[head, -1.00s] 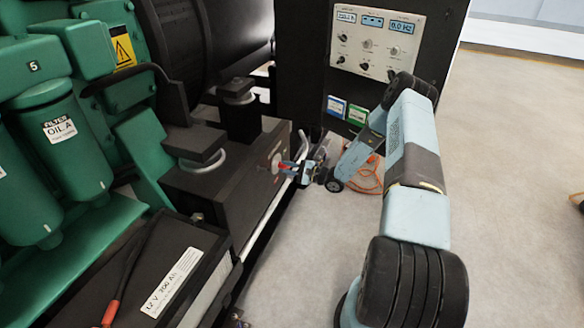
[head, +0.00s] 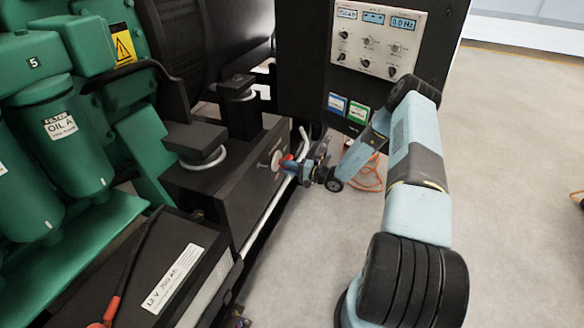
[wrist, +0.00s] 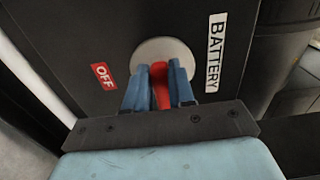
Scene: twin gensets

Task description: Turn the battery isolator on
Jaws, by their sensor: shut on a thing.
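The battery isolator is a red handle (wrist: 160,84) on a round pale plate (wrist: 150,54), set in the side of a black box (head: 255,180). In the wrist view a red OFF label (wrist: 103,75) is left of the plate and a white BATTERY label (wrist: 216,52) is right of it. My gripper (wrist: 160,80) has its blue fingers on both sides of the red handle, shut on it. In the head view my gripper (head: 292,163) is at the box's side face, and the handle is mostly hidden by the fingers.
A control panel (head: 378,40) with dials stands behind my arm. Orange cable (head: 372,175) lies on the floor beyond the gripper. A battery (head: 150,275) and green engine parts (head: 75,150) fill the left. Open floor is on the right.

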